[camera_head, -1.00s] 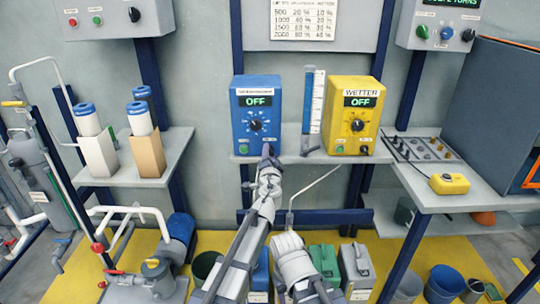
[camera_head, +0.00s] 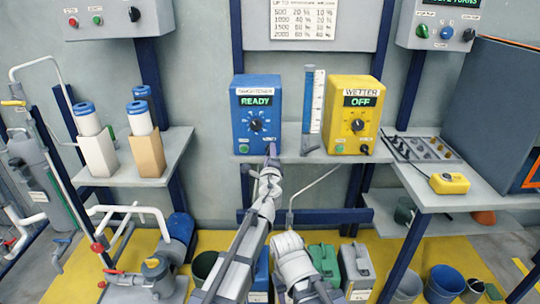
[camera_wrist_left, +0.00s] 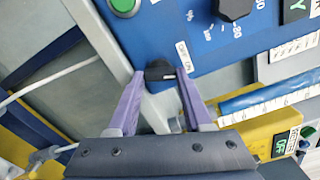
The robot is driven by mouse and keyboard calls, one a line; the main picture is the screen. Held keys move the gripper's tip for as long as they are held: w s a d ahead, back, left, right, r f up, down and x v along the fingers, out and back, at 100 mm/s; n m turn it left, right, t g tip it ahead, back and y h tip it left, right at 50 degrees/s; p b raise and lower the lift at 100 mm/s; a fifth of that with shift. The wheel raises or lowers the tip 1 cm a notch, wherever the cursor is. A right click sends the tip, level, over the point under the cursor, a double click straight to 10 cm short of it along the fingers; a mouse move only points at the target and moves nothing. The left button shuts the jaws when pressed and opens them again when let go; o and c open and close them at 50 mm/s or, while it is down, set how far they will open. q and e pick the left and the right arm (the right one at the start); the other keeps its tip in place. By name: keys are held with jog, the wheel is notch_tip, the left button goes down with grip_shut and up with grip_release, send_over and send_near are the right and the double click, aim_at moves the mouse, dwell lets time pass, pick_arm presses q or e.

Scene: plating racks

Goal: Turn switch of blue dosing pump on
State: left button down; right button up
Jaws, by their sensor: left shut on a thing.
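The blue dosing pump (camera_head: 256,112) stands on the wall shelf, and its display reads READY. Its black switch (camera_wrist_left: 159,73) shows at the lower edge of the panel in the left wrist view, beside a white label. My left gripper (camera_head: 271,150) is at the lower right of the pump's front. In the left wrist view the purple fingers of my left gripper (camera_wrist_left: 161,78) are shut on the switch, one on each side. In the head view the gripper hides the switch.
A yellow pump (camera_head: 355,115) labelled WETTER stands to the right, its display reading OFF. A blue graduated cylinder (camera_head: 313,100) stands between the pumps. A green button (camera_head: 244,148) and a black dial (camera_head: 256,125) are on the blue pump's front.

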pick_arm(q)
jog(key=shift+m, duration=1.6)
jog(key=c, duration=0.6)
grip_release()
jog(key=s, duration=0.8)
pick_arm(e)
jog(key=shift+s+d, duration=0.65)
jog(key=shift+s, duration=0.2)
